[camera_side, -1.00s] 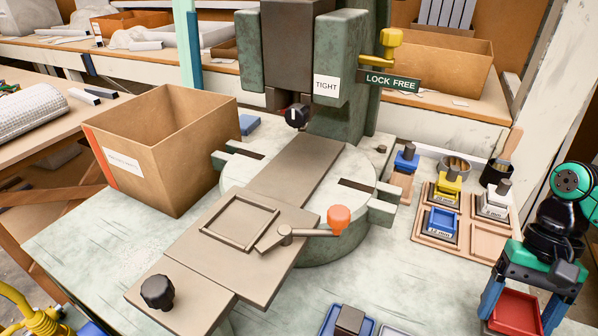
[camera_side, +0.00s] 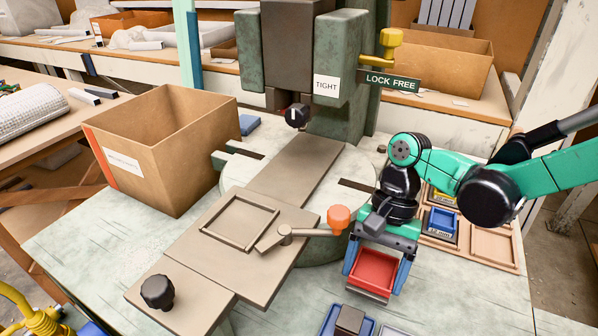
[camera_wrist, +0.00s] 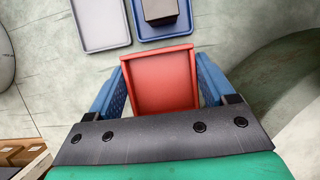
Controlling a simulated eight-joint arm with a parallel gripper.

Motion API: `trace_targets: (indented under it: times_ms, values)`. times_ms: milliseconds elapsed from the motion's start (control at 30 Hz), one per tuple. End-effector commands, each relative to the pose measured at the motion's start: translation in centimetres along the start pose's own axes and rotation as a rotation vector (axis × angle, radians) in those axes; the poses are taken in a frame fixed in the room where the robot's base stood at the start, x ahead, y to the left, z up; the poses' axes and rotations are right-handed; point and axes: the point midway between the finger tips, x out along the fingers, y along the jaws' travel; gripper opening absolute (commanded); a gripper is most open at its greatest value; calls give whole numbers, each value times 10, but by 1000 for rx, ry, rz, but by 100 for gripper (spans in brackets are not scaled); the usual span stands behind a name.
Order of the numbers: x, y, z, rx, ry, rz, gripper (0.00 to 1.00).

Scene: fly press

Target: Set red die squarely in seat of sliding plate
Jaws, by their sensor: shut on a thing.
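The red die (camera_side: 374,270), a shallow square red tray-like block, is held between the blue fingers of my gripper (camera_side: 376,272), which is shut on it. In the wrist view the red die (camera_wrist: 160,80) sits between both fingers (camera_wrist: 160,88), one on each side. The sliding plate (camera_side: 190,248) is pulled out in front of the press. Its square framed seat (camera_side: 240,222) is empty. My gripper is to the right of the plate and apart from it, past the orange-knobbed lever (camera_side: 338,219).
The press column (camera_side: 345,110) stands behind the plate. A cardboard box (camera_side: 165,150) is at left. A wooden rack (camera_side: 493,247) with a blue die (camera_side: 441,222) is at right. A blue tray (camera_side: 328,322) with a dark block and a grey tray (camera_wrist: 100,22) lie at the front.

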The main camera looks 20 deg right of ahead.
Motion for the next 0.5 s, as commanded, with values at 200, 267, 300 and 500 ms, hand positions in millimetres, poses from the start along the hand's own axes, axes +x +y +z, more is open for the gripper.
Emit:
trace_targets:
  times_ms: [200, 267, 300, 500]
  values:
    - [24, 1, -11, 1, 0, 0, 0]
    - [26, 1, -11, 1, 0, 0, 0]
    - [26, 1, -12, 0, 0, 0, 0]
    - [26, 2, -12, 0, 0, 0, 0]
